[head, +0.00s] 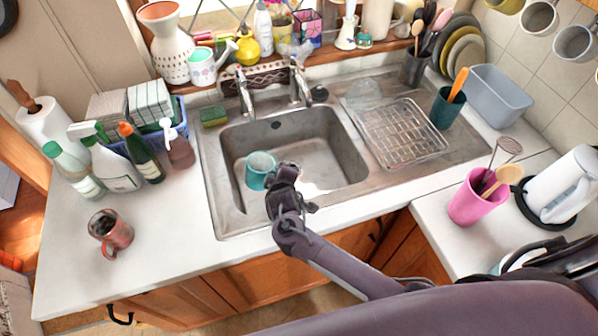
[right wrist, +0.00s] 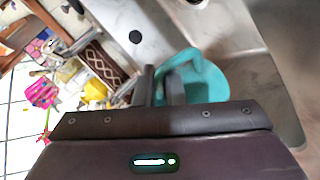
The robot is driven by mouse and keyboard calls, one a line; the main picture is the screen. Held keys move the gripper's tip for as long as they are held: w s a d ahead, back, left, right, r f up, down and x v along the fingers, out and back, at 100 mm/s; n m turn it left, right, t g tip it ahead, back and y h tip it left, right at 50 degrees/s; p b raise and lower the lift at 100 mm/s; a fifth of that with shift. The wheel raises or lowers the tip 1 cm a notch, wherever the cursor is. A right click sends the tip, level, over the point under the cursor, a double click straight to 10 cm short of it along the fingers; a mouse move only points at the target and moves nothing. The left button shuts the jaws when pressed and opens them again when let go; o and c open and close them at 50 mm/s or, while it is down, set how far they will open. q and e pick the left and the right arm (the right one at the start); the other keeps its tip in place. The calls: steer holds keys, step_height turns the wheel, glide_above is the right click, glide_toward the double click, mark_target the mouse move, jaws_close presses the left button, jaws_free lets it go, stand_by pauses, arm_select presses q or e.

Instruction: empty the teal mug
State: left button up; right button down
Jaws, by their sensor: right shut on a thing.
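The teal mug (head: 260,172) is in the left part of the steel sink basin (head: 330,150), above or on its floor; I cannot tell which. Its pale inside partly shows in the head view, but I cannot make out any contents or its exact tilt. My right gripper (head: 279,178) is at the mug's right side, shut on it. In the right wrist view the mug (right wrist: 210,82) is beyond the two fingers (right wrist: 160,86), which close at its handle side. My left gripper is not in view.
A bright white patch (head: 312,188) lies in the basin near its front; it could be glare or liquid. The faucet (head: 243,95) stands behind the basin. A wire rack (head: 402,132) is on the right drainboard. A reddish mug (head: 110,232) stands on the left counter.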

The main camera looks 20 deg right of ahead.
steer(key=shift+s+d+r+m+t+y+b, duration=0.1)
steer(key=shift+d+r+m+t+y+b, duration=0.35)
steer(key=shift+m+y+b, duration=0.55)
steer(key=shift+s+d+r+m+t+y+b, duration=0.1)
steer(key=shift+d+r+m+t+y+b, duration=0.1)
steer(key=shift+d+r+m+y+b, duration=0.55)
steer(key=shift+d+r+m+t+y+b, duration=0.25)
steer(key=shift+r+m+t+y+b, duration=0.15)
steer(key=shift+m+y+b, duration=0.8)
steer(key=shift+a+m+y+b, duration=0.1)
steer(key=shift+m+y+b, duration=0.15)
steer(key=shift+y+b, duration=0.3)
steer(key=shift+b, duration=0.3)
steer(key=shift+d+r+m+t+y, duration=0.3)
steer(key=shift+d+r+m+t, duration=0.05)
steer(key=shift+r+m, duration=0.15)
steer(key=shift+d+r+m, duration=0.1)
steer(key=shift+r+m, duration=0.2)
steer(key=shift+r, duration=0.1)
